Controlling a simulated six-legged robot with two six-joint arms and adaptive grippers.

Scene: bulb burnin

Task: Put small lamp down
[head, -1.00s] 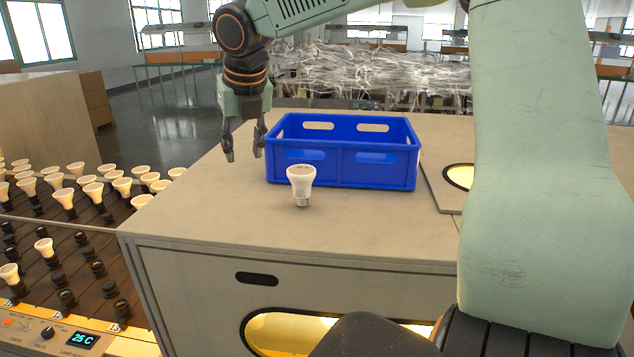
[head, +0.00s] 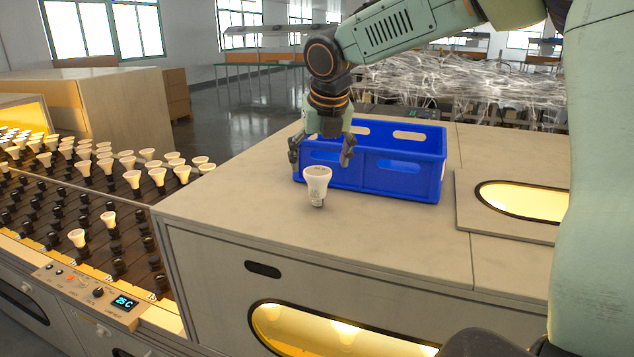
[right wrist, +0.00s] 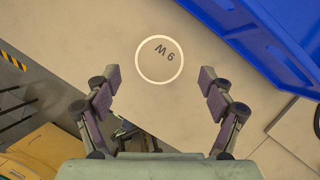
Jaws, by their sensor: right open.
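The small lamp (head: 317,181) stands upright on the grey cabinet top, its wide white face up and its metal screw base down. It stands in front of the blue crate (head: 402,178), apart from it. My right gripper (head: 321,158) is open and empty, with its fingers spread behind and above the lamp in the head view. My left gripper is not in view.
The cabinet top (head: 240,205) is clear to the left of the lamp. A raised panel with a lit oval opening (head: 522,202) lies at the right. At the left, a rack (head: 100,215) holds several lamps in sockets, with a control box (head: 95,297) reading 25 C.

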